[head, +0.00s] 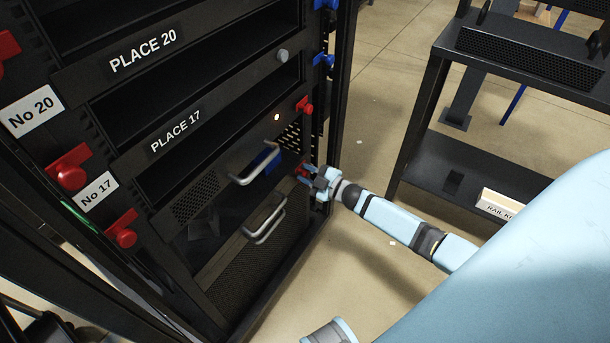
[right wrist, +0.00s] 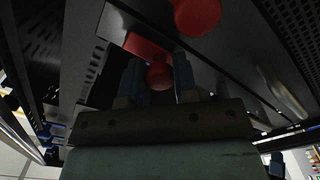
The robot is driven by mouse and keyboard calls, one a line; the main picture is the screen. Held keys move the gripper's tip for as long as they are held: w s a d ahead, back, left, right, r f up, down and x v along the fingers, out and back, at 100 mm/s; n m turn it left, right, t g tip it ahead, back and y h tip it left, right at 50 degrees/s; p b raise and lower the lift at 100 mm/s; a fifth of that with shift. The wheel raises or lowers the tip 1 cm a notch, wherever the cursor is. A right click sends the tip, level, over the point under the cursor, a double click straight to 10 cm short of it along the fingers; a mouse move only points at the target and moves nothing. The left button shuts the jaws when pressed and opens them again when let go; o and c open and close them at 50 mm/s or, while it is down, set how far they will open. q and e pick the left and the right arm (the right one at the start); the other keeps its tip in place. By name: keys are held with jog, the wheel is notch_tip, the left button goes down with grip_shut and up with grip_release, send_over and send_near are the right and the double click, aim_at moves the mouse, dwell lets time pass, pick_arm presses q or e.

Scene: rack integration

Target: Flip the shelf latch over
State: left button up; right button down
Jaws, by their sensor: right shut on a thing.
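The rack (head: 225,60) fills the left of the head view and carries several red latches. My right gripper (head: 309,180) is at the rack's right front post, low down, shut on a red shelf latch (head: 304,167) that is mostly hidden by the fingers. In the right wrist view the red knob of this latch (right wrist: 160,74) sits between the two blue fingertips of the right gripper (right wrist: 160,82). Another red latch (head: 305,105) is on the same post above it.
Red latches also sit on the left post (head: 70,175). Metal handles (head: 265,220) stick out from the lower rack units, left of the right gripper. A dark shelf cart (head: 470,180) stands at right, with open floor between it and the rack.

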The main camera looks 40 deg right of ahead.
jog(key=shift+w+d, duration=0.3)
jog(key=shift+d, duration=0.5)
jog(key=c, duration=0.9)
grip_release()
jog(key=shift+d, duration=0.1)
pick_arm(q)
jog(key=shift+s+a+p, duration=0.1)
jog(key=shift+a+p, duration=0.1)
jog(key=shift+p, duration=0.9)
pick_arm(e)
jog(key=v, duration=1.3)
jog(key=shift+s, duration=0.35)
